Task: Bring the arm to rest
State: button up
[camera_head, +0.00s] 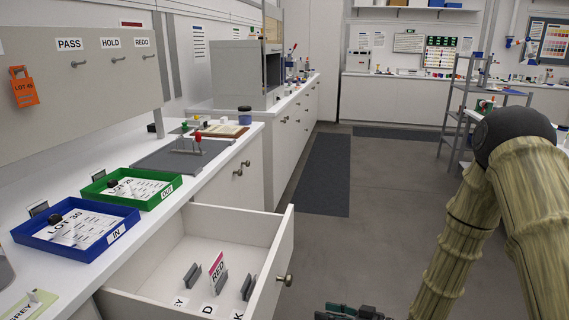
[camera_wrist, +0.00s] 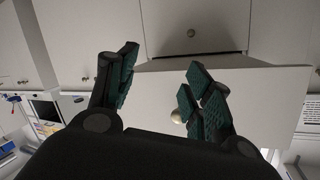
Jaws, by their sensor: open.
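My gripper (camera_head: 350,312) shows only at the bottom edge of the head view, right of the open drawer (camera_head: 285,262); most of it is cut off. In the wrist view my gripper (camera_wrist: 163,78) has its two green-padded fingers apart with nothing between them. The white drawer front (camera_wrist: 150,98) lies beyond the fingers, and its round knob (camera_wrist: 178,116) shows beside the right finger. The fingers look apart from the knob, though the distance is hard to judge. My arm is bent at the right of the head view.
The drawer holds upright dividers and a RED card (camera_head: 217,268). A blue IN tray (camera_head: 75,250) and a green OUT tray (camera_head: 132,204) stand on the counter. An orange LOT tag (camera_head: 24,88) hangs left. A metal shelf (camera_head: 462,105) stands behind my arm. The floor between is clear.

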jog(key=s+d+f+m+g+h, duration=0.25)
jog(key=s+f+h, duration=0.25)
jog(key=s+f, duration=0.6)
jog(key=s+d+f+m+g+h, duration=0.2)
jog(key=s+d+f+m+h, duration=0.3)
jog(key=s+f, duration=0.55)
jog(key=s+d+f+g+h, duration=0.2)
jog(key=s+d+g+h, duration=0.1)
jog(key=s, duration=0.9)
notch_tip(320, 180, up, 13)
jog(key=p, duration=1.2)
